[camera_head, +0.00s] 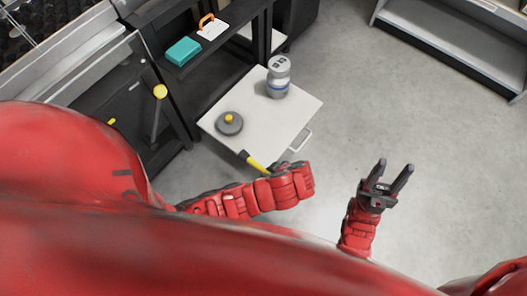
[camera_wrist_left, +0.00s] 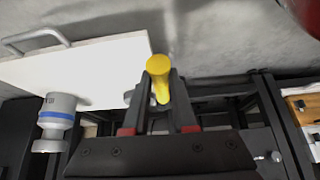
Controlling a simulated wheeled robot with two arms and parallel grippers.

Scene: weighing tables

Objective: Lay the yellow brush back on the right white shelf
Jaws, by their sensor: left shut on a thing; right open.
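The yellow brush (camera_head: 257,163) has a yellow handle and a dark end, which points up-left at the near edge of the white tabletop (camera_head: 262,95). My left gripper (camera_head: 277,170) is shut on it, its fingers mostly hidden in the head view. In the left wrist view the yellow handle (camera_wrist_left: 159,75) stands end-on between the fingers of the left gripper (camera_wrist_left: 160,98). I cannot tell whether the brush touches the tabletop. My right gripper (camera_head: 395,167) is open and empty over the floor. A pale shelf unit (camera_head: 455,50) stands at the upper right, far from both grippers.
A grey-and-white canister (camera_head: 278,78) and a grey disc with a yellow knob (camera_head: 229,123) stand on the white tabletop, which has a side handle (camera_head: 300,140). A dark shelf holds a teal box (camera_head: 183,51) and an orange-handled item (camera_head: 212,27). Floor at right is clear.

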